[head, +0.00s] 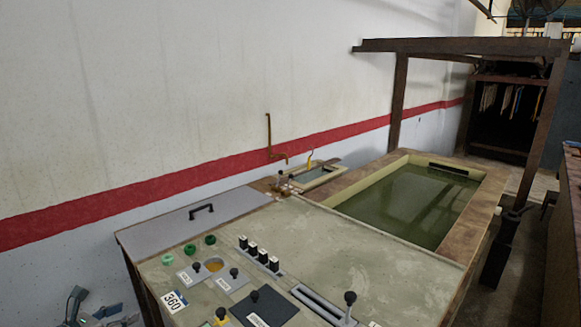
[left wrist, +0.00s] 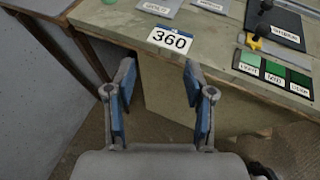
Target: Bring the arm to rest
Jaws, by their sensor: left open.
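My left gripper (head: 76,306) shows at the lower left of the head view, left of the bench and apart from it. In the left wrist view, my left gripper (left wrist: 161,103) has its two blue-padded fingers spread with nothing between them. It points at the front edge of the bench (left wrist: 225,60), below a white label reading 360 (left wrist: 170,39). The label also shows on the bench top in the head view (head: 174,302). My right gripper is in neither view.
The bench (head: 350,250) carries knobs, a row of black-and-white switches (head: 259,254) and a slotted lever (head: 349,299). A grey lid with a handle (head: 201,210) is at its left. Behind stands a tank of green water (head: 410,205). Free floor shows left of the bench.

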